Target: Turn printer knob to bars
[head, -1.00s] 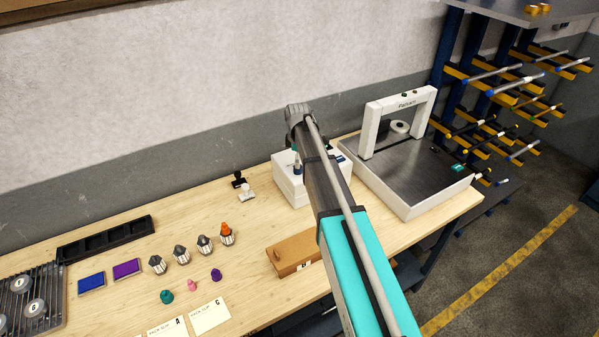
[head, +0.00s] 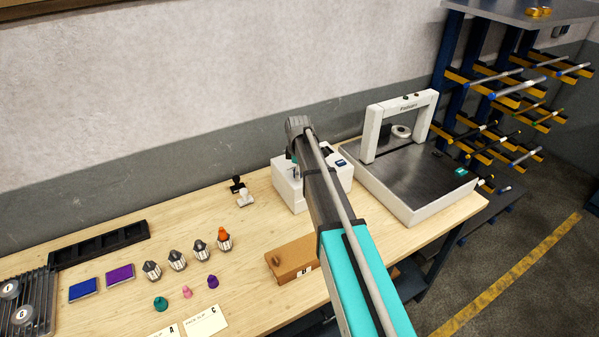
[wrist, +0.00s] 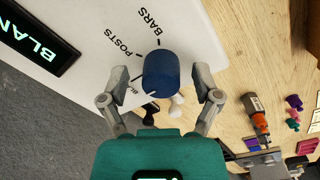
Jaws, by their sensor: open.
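The printer is a white box (head: 289,191) on the bench in the head view, partly behind my arm. In the wrist view its white top (wrist: 85,12) bears a blue knob (wrist: 161,72), the words BARS and POSTS, and a third label partly hidden by the knob and gripper. A dark display (wrist: 38,40) shows green letters reading BLAN, cut off by the frame edge. A small white mark shows at the knob's lower left side, near the third label. My gripper (wrist: 161,76) is open, with one finger on each side of the knob and visible gaps between.
A white sealing machine with an arch (head: 367,133) stands right of the printer. A cardboard box (head: 292,258) lies in front. Two small stamps (head: 244,199) stand to the left, with several bottles (head: 178,261) and ink pads farther left. A rod rack (head: 475,90) stands at right.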

